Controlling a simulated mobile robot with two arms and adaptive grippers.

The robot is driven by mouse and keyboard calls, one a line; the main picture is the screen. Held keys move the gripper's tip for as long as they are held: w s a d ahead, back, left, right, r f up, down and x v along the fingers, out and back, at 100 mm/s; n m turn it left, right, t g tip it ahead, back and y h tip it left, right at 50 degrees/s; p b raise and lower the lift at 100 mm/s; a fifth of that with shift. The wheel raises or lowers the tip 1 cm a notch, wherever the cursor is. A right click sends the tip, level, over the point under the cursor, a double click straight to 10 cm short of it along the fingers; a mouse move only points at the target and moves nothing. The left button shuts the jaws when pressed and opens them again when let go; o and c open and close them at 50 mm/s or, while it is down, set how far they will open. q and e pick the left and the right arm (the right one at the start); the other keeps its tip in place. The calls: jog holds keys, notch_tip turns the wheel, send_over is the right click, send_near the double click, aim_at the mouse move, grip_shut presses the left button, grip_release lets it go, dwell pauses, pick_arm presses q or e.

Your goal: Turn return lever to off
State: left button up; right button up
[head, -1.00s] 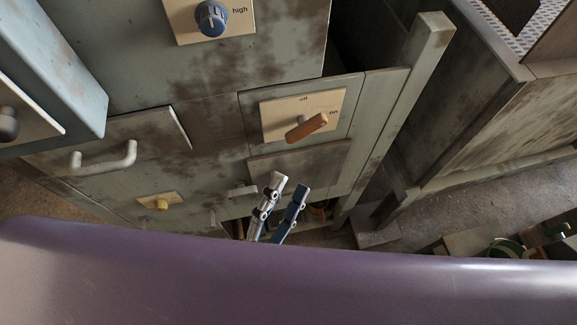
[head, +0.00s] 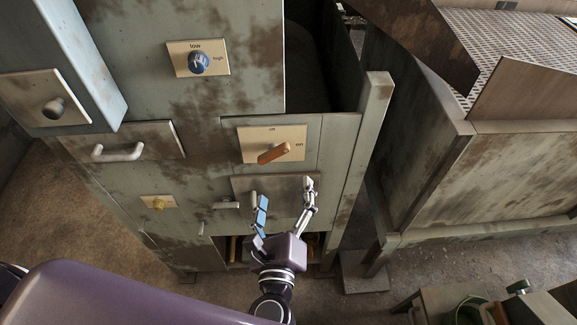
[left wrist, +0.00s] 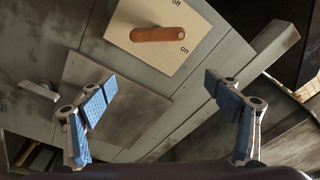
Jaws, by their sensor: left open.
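The return lever (head: 273,153) is an orange-brown handle on a cream plate (head: 247,146) marked "off" at the top and "on" at the right. Its free end points toward "on". The lever (left wrist: 158,34) and its plate (left wrist: 190,62) also show at the top of the left wrist view. My left gripper (head: 284,190) is open and empty just below the lever, apart from it. Its two blue-padded fingers (left wrist: 160,92) are spread wide in the left wrist view. My right gripper does not show.
A cabinet post (head: 362,140) stands to the right. Open floor (head: 340,300) lies below.

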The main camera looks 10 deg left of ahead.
aim_at(273, 157)
pick_arm(q)
jog(key=w+a+r+p, duration=0.1)
jog(key=w, duration=0.1)
jog(key=w+a+r+y+p, duration=0.1)
jog(key=w+a+r+n+y, duration=0.1)
jog(key=w, duration=0.1)
jog(key=shift+w+a+r+t+p, duration=0.2)
jog(key=shift+w+a+t+p, duration=0.1)
jog(key=shift+w+a+p, duration=0.1)
jog(key=shift+w+a+f, duration=0.1)
jog(key=shift+w+f, duration=0.05)
jog(key=shift+w, duration=0.3)
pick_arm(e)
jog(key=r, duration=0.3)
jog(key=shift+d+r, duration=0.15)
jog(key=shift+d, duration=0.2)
